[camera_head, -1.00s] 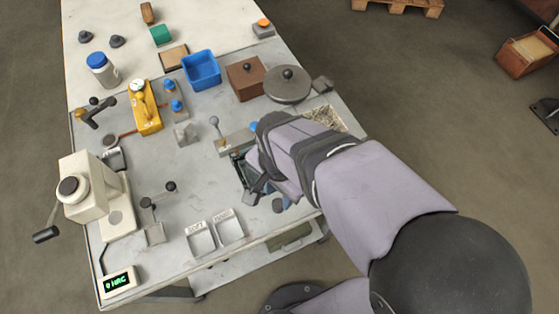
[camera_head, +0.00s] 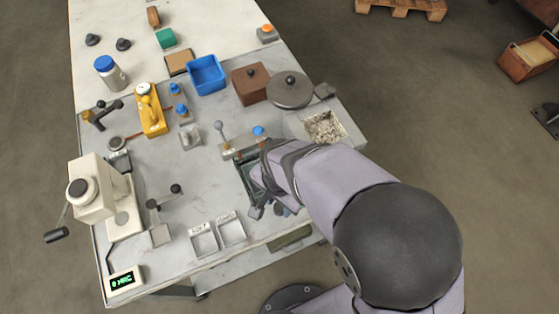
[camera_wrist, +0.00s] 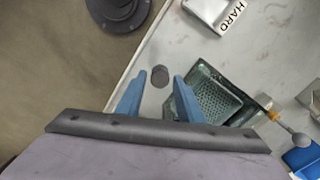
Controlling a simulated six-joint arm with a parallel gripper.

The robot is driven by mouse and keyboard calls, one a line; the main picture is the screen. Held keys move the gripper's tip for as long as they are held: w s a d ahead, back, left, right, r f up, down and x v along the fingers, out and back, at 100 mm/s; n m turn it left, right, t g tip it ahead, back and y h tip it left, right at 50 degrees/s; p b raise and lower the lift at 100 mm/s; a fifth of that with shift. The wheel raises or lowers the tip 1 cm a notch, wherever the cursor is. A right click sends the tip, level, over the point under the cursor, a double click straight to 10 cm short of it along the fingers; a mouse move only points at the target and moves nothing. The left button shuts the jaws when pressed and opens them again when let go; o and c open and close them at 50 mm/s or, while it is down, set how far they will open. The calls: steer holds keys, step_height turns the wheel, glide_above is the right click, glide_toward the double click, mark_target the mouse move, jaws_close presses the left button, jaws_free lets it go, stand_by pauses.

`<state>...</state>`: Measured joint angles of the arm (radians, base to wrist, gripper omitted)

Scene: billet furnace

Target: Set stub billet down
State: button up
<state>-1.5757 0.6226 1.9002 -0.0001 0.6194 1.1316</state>
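A small dark grey stub billet (camera_wrist: 160,76) stands on the pale table between my fingertips in the wrist view. A gap shows on both sides of it. My gripper (camera_wrist: 159,77) is open, with its two blue fingers around the billet and not visibly touching it. In the head view the billet (camera_head: 278,210) is a small dark spot near the table's front edge. My gripper (camera_head: 271,211) is there too, partly hidden by my own arm.
A dark green tank (camera_wrist: 190,73) with a perforated basket (camera_wrist: 217,101) lies close right of my gripper. Two small labelled trays (camera_head: 204,239) sit to the left in the head view, one marked HARD (camera_wrist: 233,17). The table edge (camera_wrist: 135,57) is close by.

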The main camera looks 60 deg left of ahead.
mark_target(279, 206)
steer(key=shift+f, duration=1.05)
jaws_close()
steer(key=shift+r, duration=0.15)
step_height(279, 206, up, 10)
steer(key=b, duration=0.2)
